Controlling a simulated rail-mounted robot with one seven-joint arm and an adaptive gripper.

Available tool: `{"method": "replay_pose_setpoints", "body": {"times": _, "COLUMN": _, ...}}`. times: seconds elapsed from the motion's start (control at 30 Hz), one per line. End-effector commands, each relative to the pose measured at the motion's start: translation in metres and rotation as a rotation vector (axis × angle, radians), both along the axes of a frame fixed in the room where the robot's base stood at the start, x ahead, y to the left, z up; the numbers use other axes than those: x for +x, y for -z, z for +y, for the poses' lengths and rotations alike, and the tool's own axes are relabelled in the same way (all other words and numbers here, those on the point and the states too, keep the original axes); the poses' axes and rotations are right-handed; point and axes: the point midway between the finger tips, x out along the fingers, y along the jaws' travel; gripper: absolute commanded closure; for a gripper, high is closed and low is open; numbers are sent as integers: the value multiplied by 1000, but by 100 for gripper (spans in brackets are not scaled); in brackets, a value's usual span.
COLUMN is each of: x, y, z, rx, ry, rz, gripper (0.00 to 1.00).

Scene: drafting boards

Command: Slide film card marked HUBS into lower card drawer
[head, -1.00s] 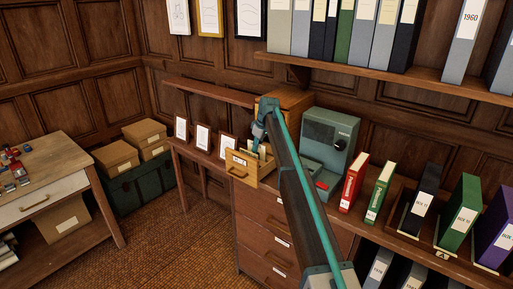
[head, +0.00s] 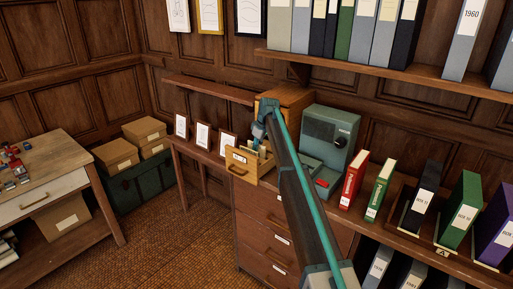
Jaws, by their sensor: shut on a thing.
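The lower card drawer (head: 240,166) is pulled out of a small wooden card cabinet (head: 290,97) on the dark wooden counter. It has a white label and a handle on its front. Pale cards (head: 263,151) stand upright inside the drawer. My gripper (head: 259,140) points down over the open drawer, shut on a film card. The card is mostly hidden by the gripper and the drawer, and its HUBS marking is too small to read. I cannot tell how deep the card sits or whether it touches the others.
A grey-green machine (head: 333,140) with a red part stands just right of the cabinet. Red (head: 353,182) and green (head: 379,190) binders stand farther right. Framed cards (head: 203,136) stand to the left. A shelf of binders (head: 340,59) overhangs the back.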

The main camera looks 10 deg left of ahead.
Motion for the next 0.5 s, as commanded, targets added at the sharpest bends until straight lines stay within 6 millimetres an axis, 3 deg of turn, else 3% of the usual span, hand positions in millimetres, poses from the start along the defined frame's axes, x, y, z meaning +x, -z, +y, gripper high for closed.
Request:
{"method": "replay_pose_setpoints", "body": {"times": 0.03, "x": 0, "y": 1, "z": 0, "rx": 0, "ry": 0, "rz": 0, "gripper": 100}}
{"method": "replay_pose_setpoints", "body": {"times": 0.07, "x": 0, "y": 1, "z": 0, "rx": 0, "ry": 0, "rz": 0, "gripper": 88}}
{"method": "replay_pose_setpoints", "body": {"times": 0.2, "x": 0, "y": 1, "z": 0, "rx": 0, "ry": 0, "rz": 0, "gripper": 65}}
{"method": "replay_pose_setpoints", "body": {"times": 0.5, "x": 0, "y": 0, "z": 0, "rx": 0, "ry": 0, "rz": 0, "gripper": 64}}
